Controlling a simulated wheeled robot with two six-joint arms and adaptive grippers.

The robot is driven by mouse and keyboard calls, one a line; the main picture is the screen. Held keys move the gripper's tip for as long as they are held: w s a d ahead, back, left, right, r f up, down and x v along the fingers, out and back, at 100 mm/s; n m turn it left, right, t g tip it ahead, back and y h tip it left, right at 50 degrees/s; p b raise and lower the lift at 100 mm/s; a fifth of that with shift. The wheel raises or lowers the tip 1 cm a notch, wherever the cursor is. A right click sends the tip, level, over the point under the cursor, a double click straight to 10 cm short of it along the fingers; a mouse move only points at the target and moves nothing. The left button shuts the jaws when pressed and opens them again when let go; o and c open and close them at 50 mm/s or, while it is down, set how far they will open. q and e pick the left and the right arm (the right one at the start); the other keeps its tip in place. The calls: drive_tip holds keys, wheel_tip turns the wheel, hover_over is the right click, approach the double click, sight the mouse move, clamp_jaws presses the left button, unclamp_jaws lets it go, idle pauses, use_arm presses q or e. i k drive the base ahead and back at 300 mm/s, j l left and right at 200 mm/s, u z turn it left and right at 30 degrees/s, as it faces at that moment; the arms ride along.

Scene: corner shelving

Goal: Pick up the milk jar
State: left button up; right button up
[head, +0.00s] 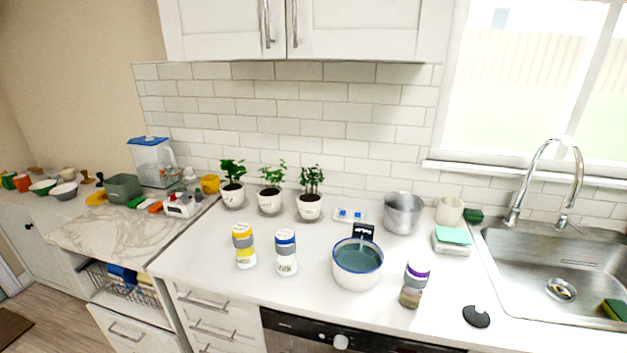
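Three jars stand upright on the white counter; their labels are too small to read, so I cannot tell which is the milk jar. One jar (244,246) has yellow and grey bands over a white base. Another jar (286,253) to its right has a blue band near the top, a grey band and a white base with dark lettering. A third jar (414,285) has a purple top, a grey middle and a brownish lower part, right of the blue-rimmed pot. Neither of my grippers is in the head view.
A white pot with a blue rim (357,264) stands between the blue-banded and purple-topped jars. Potted plants (270,200) line the wall behind. A metal pot (403,213), a sponge stack (452,241), a black disc (477,317) and the sink (545,265) lie right. Counter front-left is clear.

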sight(285, 241)
drive_tip(key=i+j+z, duration=0.15)
drive_tip(key=j+z, duration=0.15)
drive_tip(key=j, duration=1.25)
drive_tip(key=j+z, duration=0.3)
drive_tip(key=j, duration=1.25)
